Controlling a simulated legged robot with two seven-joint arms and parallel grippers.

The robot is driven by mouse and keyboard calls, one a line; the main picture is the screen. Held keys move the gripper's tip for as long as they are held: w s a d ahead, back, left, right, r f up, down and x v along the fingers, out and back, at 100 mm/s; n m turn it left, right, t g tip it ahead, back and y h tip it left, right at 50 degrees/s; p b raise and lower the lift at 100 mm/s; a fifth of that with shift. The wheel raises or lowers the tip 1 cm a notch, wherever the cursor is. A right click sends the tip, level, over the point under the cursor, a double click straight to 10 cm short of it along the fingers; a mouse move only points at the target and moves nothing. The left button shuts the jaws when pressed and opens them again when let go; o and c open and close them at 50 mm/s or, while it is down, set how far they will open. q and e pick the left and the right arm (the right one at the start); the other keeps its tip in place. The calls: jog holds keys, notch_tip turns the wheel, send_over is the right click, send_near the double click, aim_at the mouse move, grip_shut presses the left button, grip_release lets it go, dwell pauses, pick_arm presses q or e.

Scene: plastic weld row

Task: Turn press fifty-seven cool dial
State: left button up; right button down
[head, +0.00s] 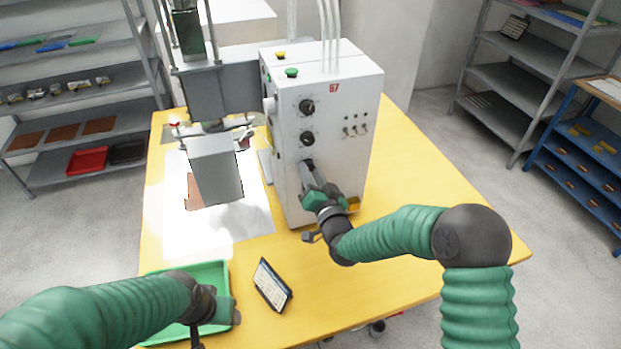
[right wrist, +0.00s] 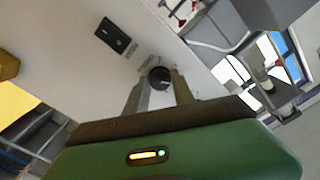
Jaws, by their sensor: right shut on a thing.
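The press control box (head: 330,130), white and marked 57 in red, stands on the yellow table. Its front has a column of black dials: an upper dial (head: 307,107), a middle dial (head: 307,138) and a lowest one at my right gripper. My right gripper (head: 309,170) is shut on this lowest dial, mostly hidden in the head view. In the right wrist view the black dial (right wrist: 159,77) with a pale mark sits between the fingertips. Dial labels are too small to read. My left gripper (head: 207,308) is over the green tray; its fingers are unclear.
The green tray (head: 222,272) and a tilted dark tablet (head: 271,285) are at the table's front. Toggle switches (head: 354,130) are right of the dials. The grey press head (head: 215,168) hangs over a white sheet at left. The table's right side (head: 410,165) is clear.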

jog(key=n+b, duration=0.2)
jog(key=n, duration=0.1)
jog(key=n+b, duration=0.3)
jog(key=n, duration=0.1)
jog(key=f+n+b, duration=0.1)
jog(key=n+b, duration=0.1)
jog(key=n, duration=0.1)
jog(key=shift+s, duration=0.1)
jog(key=shift+n, duration=0.4)
jog(key=c, duration=1.3)
grip_release()
jog(key=shift+c, duration=0.2)
jog(key=shift+o, duration=1.3)
jog(key=shift+r, duration=0.25)
jog(key=shift+d+r, duration=0.1)
jog(key=b+v, duration=0.1)
jog(key=v, duration=1.5)
jog(key=shift+s, duration=0.35)
